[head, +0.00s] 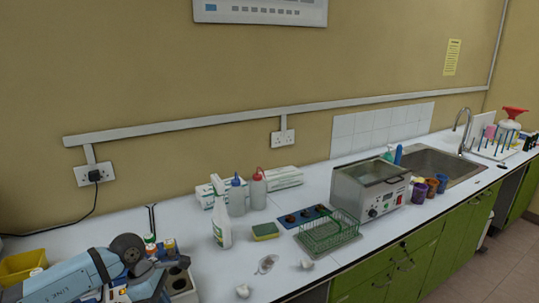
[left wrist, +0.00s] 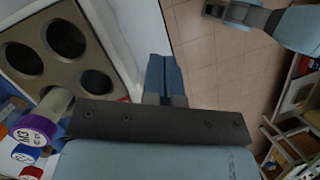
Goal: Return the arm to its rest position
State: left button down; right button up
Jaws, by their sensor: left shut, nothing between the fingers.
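My left arm, light blue, comes in at the bottom left of the head view, low over the near left end of the bench. In the left wrist view my left gripper (left wrist: 157,80) has its dark blue fingers together with nothing between them. It is beside a metal block with round holes (left wrist: 85,25), apart from any vial, and points over the floor past the bench edge. Another light-blue arm with a grey gripper (left wrist: 225,12), apparently my right one, shows at the upper right of that view. Whether its fingers are open is unclear.
A yellow bin (head: 22,266) sits at the bench's left end. A spray bottle (head: 221,222), green wire rack (head: 328,233) and water bath (head: 368,190) stand further right.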

pick_arm(q)
jog(key=s+d+r+n+t+h+p, duration=0.1)
jog(key=s+d+r+n+t+h, duration=0.1)
jog(key=s+d+n+h, duration=0.6)
jog(key=s+d+r+n+t+h+p, duration=0.1)
jog(key=d+r+n+t+h+p, duration=0.15)
jog(key=d+n+h, duration=0.65)
jog(key=s+a+f+n+t+y, duration=0.2)
jog(key=s+f+n+y, duration=0.3)
jog(key=n, duration=0.6)
jog(key=s+a+f+n+t+y+p, duration=0.1)
jog(key=s+f+n+y, duration=0.4)
jog(key=n, duration=0.6)
jog(key=s+a+f+n+t+y+p, duration=0.1)
jog(key=s+a+f+n+t+y, duration=0.3)
jog(key=n, duration=0.7)
notch_tip(320, 180, down, 2)
jog(key=s+a+y, duration=0.1)
jog(key=y, duration=0.2)
jog(key=shift+s+a+y, duration=0.15)
jog(key=shift+a+y, duration=0.05)
jog(key=shift+y, duration=0.2)
